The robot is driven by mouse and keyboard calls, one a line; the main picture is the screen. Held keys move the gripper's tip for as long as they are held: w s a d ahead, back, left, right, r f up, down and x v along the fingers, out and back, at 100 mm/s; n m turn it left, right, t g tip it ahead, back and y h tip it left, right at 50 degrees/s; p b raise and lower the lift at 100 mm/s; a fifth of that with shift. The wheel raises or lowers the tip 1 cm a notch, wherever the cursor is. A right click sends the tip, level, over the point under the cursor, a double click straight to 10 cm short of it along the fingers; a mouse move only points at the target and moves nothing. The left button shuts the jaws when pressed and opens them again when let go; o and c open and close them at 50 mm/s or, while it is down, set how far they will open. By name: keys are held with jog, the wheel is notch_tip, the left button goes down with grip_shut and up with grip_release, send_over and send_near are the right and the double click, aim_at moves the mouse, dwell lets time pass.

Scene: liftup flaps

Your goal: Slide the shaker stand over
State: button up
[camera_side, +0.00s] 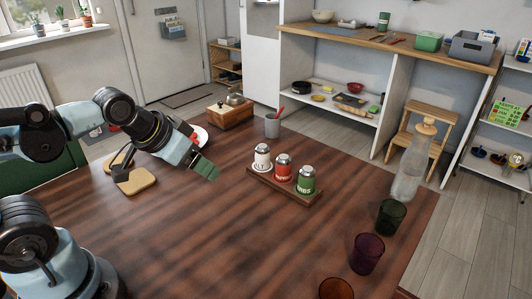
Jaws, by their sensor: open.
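The shaker stand is a low dark wooden tray (285,191) on the table, right of the picture's middle. It holds three shakers in a row: a white one (262,158), a red one (283,168) and a green one (305,181), all upright with silver tops. My gripper (208,172) is open and empty. It hangs in the air left of the stand in the picture, apart from it. Its fingertips are green, and the gap between them is hard to see from this side.
A grey cup (272,126) and a wooden box (231,113) stand behind. A wooden board (134,181) lies left. A clear bottle (408,175), a green glass (390,217), a purple glass (367,254) and an orange glass (336,289) line the right side. The table front is clear.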

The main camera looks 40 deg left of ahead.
jog(key=o, duration=0.4)
jog(key=shift+w+r, duration=0.2)
jog(key=shift+o, duration=0.4)
jog(key=w+r+m+g, duration=0.2)
jog(key=w+r+m, duration=0.1)
jog(key=w+m, duration=0.1)
jog(key=shift+w+d+r+m, duration=0.2)
jog(key=shift+w+d+m, duration=0.25)
jog(key=shift+w, duration=0.3)
jog(key=m+g, duration=0.5)
jog(key=m, duration=0.7)
send_over(283, 173)
jog(key=a, duration=0.2)
jog(key=f, duration=0.4)
jog(key=shift+w+d, duration=0.15)
jog(key=shift+w, duration=0.2)
jog(key=shift+w+d+f+m, duration=0.25)
jog(key=shift+w+f+m, duration=0.3)
jog(key=shift+f, duration=0.15)
notch_tip(283, 173, down, 12)
jog(key=shift+s+f, duration=0.1)
